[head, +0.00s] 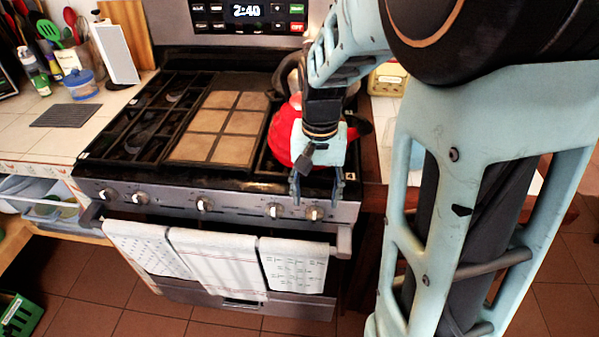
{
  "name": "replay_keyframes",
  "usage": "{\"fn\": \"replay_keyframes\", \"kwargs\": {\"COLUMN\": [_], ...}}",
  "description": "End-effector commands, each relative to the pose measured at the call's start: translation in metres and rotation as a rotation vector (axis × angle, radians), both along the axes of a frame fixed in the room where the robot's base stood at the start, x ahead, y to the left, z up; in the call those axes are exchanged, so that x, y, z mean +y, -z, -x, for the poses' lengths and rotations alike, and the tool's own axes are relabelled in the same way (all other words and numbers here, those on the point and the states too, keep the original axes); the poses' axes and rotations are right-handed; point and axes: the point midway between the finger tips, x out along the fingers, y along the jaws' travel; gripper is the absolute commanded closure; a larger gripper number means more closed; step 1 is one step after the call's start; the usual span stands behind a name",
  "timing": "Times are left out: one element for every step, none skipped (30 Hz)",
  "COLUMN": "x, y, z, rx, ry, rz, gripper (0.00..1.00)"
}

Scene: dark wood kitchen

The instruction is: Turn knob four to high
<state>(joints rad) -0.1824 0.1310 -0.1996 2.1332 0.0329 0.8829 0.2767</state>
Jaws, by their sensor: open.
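The stove's front panel (240,209) carries a row of several knobs with pale faces. Knob four, counted from the left, is the second from the right (273,211). The rightmost knob (313,213) is close to it. My gripper (318,200) is open and points down, with one finger on each side of the rightmost knob as seen from the head camera. Knob four lies just left of my left finger. Whether my fingers touch any knob cannot be told. The knobs' exact settings are too small to read.
A red kettle (284,134) stands on the right burners, partly behind my arm. Towels (215,262) hang on the oven handle below the knobs. A tiled griddle (218,126) covers the middle of the stove. The left counter (40,143) holds utensils and containers.

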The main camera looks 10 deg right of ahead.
Motion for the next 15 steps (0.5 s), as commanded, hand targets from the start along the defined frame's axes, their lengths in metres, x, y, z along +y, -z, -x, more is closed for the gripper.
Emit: {"fn": "replay_keyframes", "kwargs": {"x": [0.0,0.0,0.0,0.0,0.0,0.0,0.0,0.0,0.0,0.0,0.0,0.0,0.0,0.0,0.0], "y": [0.013,0.019,0.027,0.033,0.038,0.045,0.05,0.054,0.06,0.063,0.066,0.069,0.072,0.073,0.075], "z": [0.001,0.001,0.001,0.001,0.001,0.0,0.0,0.001,0.0,0.0,0.0,0.0,0.0,0.0,0.0], "rx": [0.003,0.004,0.004,0.003,0.003,0.002,0.002,0.002,0.002,0.002,0.001,0.0,0.0,0.0,-0.001], "ry": [0.0,0.001,0.001,0.002,0.002,0.002,0.001,0.001,0.001,0.001,0.001,0.001,0.001,0.001,0.001], "rz": [0.0,0.0,0.0,0.0,0.0,0.0,0.0,0.0,0.0,-0.001,0.0,-0.001,-0.001,-0.001,-0.001], "gripper": [0.5,0.5,0.5,0.5,0.5,0.5,0.5,0.5,0.5,0.5,0.5,0.5,0.5,0.5,0.5]}}
